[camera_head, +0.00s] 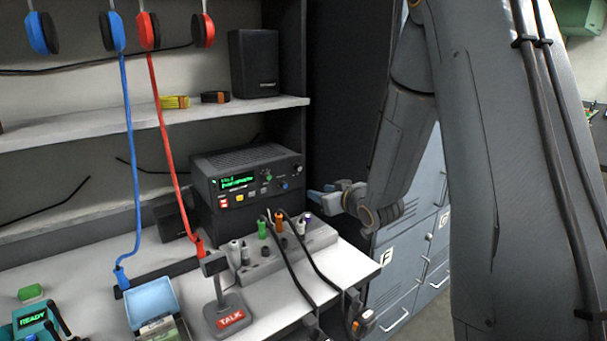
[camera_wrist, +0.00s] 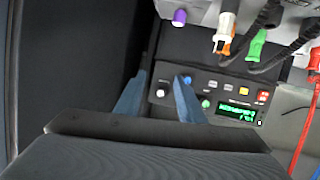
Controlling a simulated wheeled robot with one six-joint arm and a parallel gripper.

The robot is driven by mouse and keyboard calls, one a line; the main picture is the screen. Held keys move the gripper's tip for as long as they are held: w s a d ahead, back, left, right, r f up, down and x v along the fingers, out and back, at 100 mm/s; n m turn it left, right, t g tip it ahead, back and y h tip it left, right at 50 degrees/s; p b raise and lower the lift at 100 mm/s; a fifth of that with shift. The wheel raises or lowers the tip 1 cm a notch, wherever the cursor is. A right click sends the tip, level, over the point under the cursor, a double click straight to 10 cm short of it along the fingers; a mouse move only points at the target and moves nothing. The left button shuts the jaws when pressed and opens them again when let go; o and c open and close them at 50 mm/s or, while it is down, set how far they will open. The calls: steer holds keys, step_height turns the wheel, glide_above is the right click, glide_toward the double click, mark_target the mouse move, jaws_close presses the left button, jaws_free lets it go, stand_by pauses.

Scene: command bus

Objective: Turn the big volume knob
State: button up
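The black radio unit (camera_head: 240,180) stands on the desk under the shelf, with a green-lit display and small coloured buttons. On the right of its front are a blue-capped knob (camera_head: 284,186), a green one (camera_head: 268,176) and a pale one (camera_head: 297,170). I cannot tell for sure which is the big volume knob. In the wrist view, the pale knob (camera_wrist: 160,92) shows between the fingers, and the blue one (camera_wrist: 187,80) lies by the right fingertip. My gripper (camera_head: 321,192) is just right of the unit. Its blue fingers (camera_wrist: 160,77) are apart, with nothing visibly held.
A grey connector box (camera_head: 290,243) with coloured plugs and black cables stands in front of the unit. A TALK stand (camera_head: 224,305) and a blue tray (camera_head: 152,300) are on the desk. A dark cabinet side and grey lockers (camera_head: 405,250) are at the right.

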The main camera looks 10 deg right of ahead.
mark_target(300, 169)
steer(key=w+a+r+t+y, duration=0.1)
steer(key=w, duration=0.2)
steer(key=w+a+r+n+t+y+p, duration=0.1)
steer(key=w, duration=0.2)
steer(key=w+a+r+y, duration=0.1)
steer(key=w, duration=0.2)
steer(key=shift+w+a+r+t, duration=0.1)
steer(key=shift+a+t, duration=0.15)
steer(key=shift+t, duration=0.15)
steer(key=shift+c, duration=0.4)
jaws_close()
